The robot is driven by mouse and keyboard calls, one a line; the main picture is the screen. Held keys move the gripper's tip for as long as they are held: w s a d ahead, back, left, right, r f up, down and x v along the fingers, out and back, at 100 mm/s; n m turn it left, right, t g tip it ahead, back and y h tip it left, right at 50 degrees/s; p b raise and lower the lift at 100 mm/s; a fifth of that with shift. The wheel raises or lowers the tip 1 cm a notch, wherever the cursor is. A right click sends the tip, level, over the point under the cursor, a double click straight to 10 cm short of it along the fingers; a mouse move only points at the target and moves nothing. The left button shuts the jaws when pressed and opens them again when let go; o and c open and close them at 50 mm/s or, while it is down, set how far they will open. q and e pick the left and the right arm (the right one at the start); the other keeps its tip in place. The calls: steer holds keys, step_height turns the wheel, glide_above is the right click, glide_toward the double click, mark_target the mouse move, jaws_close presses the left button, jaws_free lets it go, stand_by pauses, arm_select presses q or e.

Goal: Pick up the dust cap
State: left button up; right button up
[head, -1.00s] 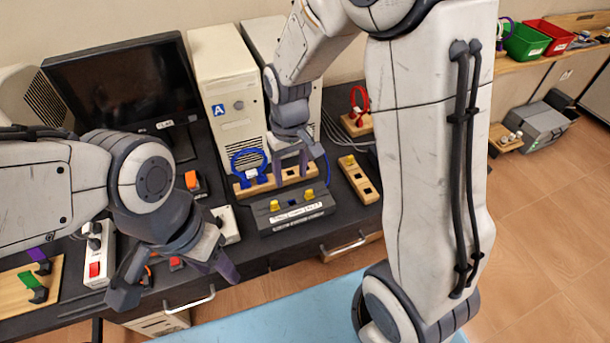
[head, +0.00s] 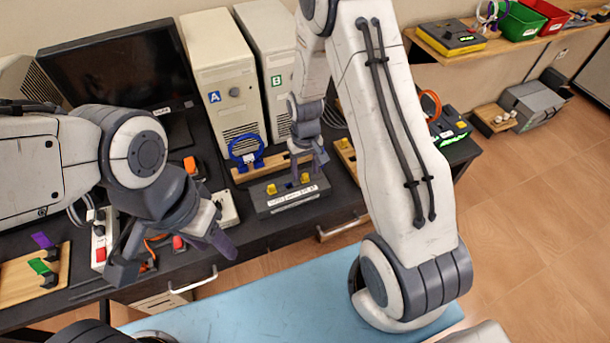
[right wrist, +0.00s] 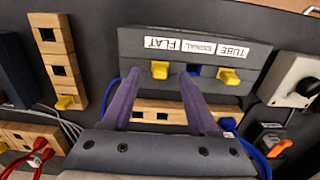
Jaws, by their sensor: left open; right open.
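A grey box (head: 288,200) with white labels stands on the dark bench and carries two small yellow caps (head: 271,189), (head: 305,179). In the right wrist view, one yellow cap (right wrist: 160,69) is framed between the fingertips of my right gripper (right wrist: 161,77), the other yellow cap (right wrist: 228,75) lies to their right, and a blue socket lies between the caps. Which piece is the dust cap I cannot tell for sure. My right gripper (head: 308,162) is open and empty above the box's rear. My left gripper (head: 172,262) is open and empty over the bench's front edge.
A wooden rack (head: 250,172) with a blue ring stands behind the box. Another wooden block (right wrist: 55,50) bears a yellow piece (right wrist: 68,102). Computer towers (head: 222,80) and a monitor (head: 115,75) stand behind. A light-blue surface (head: 255,290) is in front.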

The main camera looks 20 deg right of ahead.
steer(key=shift+f, duration=0.65)
jaws_close()
steer(key=shift+r, duration=0.15)
